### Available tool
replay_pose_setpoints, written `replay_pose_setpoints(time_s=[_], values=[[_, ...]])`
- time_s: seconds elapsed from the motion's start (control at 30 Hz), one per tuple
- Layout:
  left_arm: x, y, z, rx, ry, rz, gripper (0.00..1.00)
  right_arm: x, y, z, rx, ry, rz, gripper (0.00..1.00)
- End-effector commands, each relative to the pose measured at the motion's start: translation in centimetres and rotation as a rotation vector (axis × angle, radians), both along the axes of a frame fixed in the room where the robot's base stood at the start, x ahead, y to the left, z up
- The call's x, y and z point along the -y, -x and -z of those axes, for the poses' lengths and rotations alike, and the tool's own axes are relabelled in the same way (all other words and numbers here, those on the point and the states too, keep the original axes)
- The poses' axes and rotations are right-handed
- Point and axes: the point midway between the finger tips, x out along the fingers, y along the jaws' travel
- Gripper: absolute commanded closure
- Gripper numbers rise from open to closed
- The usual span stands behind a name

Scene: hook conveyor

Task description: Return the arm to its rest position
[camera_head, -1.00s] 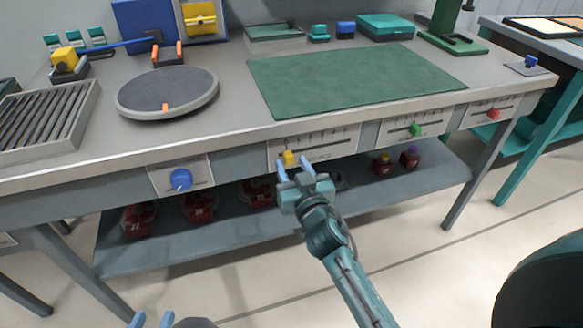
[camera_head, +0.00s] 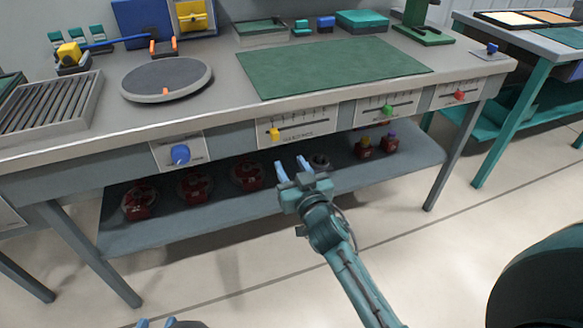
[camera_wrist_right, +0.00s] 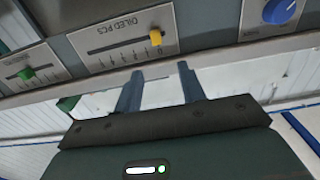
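My right gripper (camera_head: 292,172) is in front of the workbench, below the slider panel, with its two blue fingers apart and nothing between them. In the right wrist view (camera_wrist_right: 160,88) its fingers are spread and empty, apart from the panel. The yellow slider knob (camera_head: 275,134) sits at the left end of its scale; it also shows in the right wrist view (camera_wrist_right: 155,37). Only the fingertips of my left gripper (camera_head: 157,323) show at the bottom edge of the head view. They look apart, with nothing seen between them.
The workbench (camera_head: 225,100) carries a grey turntable (camera_head: 167,78), a green mat (camera_head: 330,67) and a roller tray (camera_head: 48,108). Its front has a blue knob (camera_head: 180,154), a green slider (camera_head: 387,111) and a red slider (camera_head: 460,96). Red items (camera_head: 195,184) stand on the lower shelf.

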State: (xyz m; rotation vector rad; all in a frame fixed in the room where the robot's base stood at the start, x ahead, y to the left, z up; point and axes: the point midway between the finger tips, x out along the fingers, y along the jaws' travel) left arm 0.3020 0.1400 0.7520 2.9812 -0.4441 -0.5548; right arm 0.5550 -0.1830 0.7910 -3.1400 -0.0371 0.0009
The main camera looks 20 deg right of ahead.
Motion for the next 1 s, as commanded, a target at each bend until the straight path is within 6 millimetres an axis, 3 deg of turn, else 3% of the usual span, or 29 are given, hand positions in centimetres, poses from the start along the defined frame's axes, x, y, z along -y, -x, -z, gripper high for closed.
replay_pose_setpoints(time_s=[0.57,0.67,0.8,1.0], values=[[0.1,-0.2,0.0,0.002,0.000,0.002,0.64,0.1,0.5,0.3,-0.007,0.002,-0.002,0.60],[0.1,-0.2,0.0,0.002,0.000,0.002,0.64,0.1,2.7,1.5,-0.040,0.001,-0.013,0.60],[0.1,-0.2,0.0,0.002,0.000,0.002,0.64,-0.5,9.0,3.9,-0.132,-0.003,-0.059,0.60],[0.1,-0.1,0.0,0.001,0.000,0.001,0.64,-1.9,16.7,4.9,-0.241,-0.021,-0.143,0.60]])
